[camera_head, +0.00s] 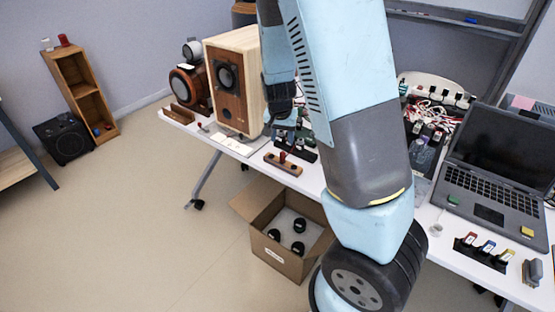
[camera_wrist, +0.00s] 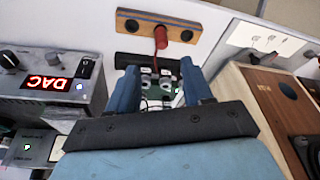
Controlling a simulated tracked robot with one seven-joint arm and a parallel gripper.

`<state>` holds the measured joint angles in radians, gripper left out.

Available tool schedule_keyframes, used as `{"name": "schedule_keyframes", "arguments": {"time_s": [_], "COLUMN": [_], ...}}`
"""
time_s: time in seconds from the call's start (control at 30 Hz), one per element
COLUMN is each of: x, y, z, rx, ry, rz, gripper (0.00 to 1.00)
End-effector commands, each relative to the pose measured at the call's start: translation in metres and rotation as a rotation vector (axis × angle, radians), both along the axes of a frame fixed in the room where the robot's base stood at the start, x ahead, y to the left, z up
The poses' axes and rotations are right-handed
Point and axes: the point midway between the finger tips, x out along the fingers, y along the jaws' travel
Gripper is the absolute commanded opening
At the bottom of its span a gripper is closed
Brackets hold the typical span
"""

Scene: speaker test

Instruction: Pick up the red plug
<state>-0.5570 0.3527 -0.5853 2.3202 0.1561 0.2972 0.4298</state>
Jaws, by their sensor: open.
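A red plug (camera_wrist: 161,38) stands up from the middle of a wooden block (camera_wrist: 135,26) with a dark hole on each side, at the top of the wrist view. In the head view the red plug (camera_head: 282,157) and its wooden block (camera_head: 291,168) are near the white table's front edge. My gripper (camera_wrist: 160,68) is open, with its two blue fingers apart. The plug lies beyond the fingertips, not between them. In the head view my gripper (camera_head: 283,122) is above the table, behind the block, partly hidden against dark items.
A dark strip with metal connectors (camera_wrist: 148,76) shows between my fingers. The wooden speaker (camera_head: 249,55) stands close on the left in the head view. A laptop (camera_head: 480,185) and a holder with red, blue and yellow plugs (camera_head: 482,256) are right. An open box (camera_head: 272,262) is below.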

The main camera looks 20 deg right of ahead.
Motion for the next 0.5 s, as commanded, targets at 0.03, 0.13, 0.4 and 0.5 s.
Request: {"name": "schedule_keyframes", "arguments": {"time_s": [0.03, 0.13, 0.4, 0.5], "x": [0.001, 0.004, 0.010, 0.011], "y": [-0.002, -0.003, -0.007, -0.006], "z": [-0.006, -0.018, -0.044, -0.048], "rx": [0.000, 0.000, 0.000, 0.000], "ry": [0.002, 0.002, 0.001, 0.001], "rz": [-0.002, -0.002, -0.001, 0.001], "gripper": [0.50, 0.50, 0.50, 0.50]}}
